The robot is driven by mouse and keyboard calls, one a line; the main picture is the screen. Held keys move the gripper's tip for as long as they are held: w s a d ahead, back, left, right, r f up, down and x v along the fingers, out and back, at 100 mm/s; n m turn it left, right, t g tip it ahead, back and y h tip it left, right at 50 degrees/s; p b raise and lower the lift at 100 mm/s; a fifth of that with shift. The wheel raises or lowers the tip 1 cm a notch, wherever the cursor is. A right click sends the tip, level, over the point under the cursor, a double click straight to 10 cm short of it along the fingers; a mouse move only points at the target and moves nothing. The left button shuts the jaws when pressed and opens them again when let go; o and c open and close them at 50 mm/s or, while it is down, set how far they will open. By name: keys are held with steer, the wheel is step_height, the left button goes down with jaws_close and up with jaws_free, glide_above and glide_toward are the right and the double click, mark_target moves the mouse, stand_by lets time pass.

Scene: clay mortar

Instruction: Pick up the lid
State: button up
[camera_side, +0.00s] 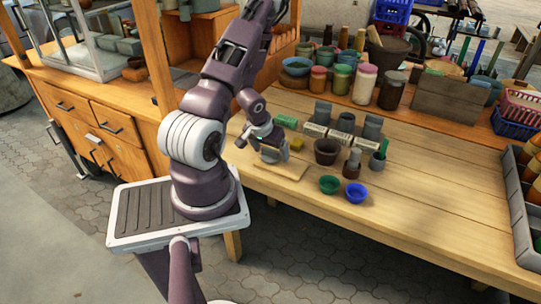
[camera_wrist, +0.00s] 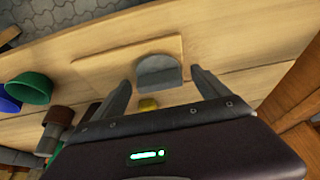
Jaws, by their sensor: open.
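A grey rounded piece, which looks like the lid (camera_wrist: 158,72), sits on a thin wooden board (camera_wrist: 105,66) on the workbench. It has a curved side and a lighter flat-looking face. In the side view the grey piece (camera_side: 270,156) is partly hidden by my gripper (camera_side: 273,145), at the front left of the bench. My gripper is open, pointing down. In the wrist view its fingers (camera_wrist: 160,81) are spread on either side of the grey piece, with gaps visible on both sides. Nothing is held. I cannot tell how far above the board the fingertips are.
A small yellow block (camera_side: 297,144) is just behind the board. A green bowl (camera_side: 329,185), a blue bowl (camera_side: 356,193) and a dark brown pot (camera_side: 326,151) stand to the right. Jars and grey blocks line the back. The right front of the bench is clear.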

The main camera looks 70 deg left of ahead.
steer(key=c, duration=1.4)
steer(key=shift+c, duration=0.2)
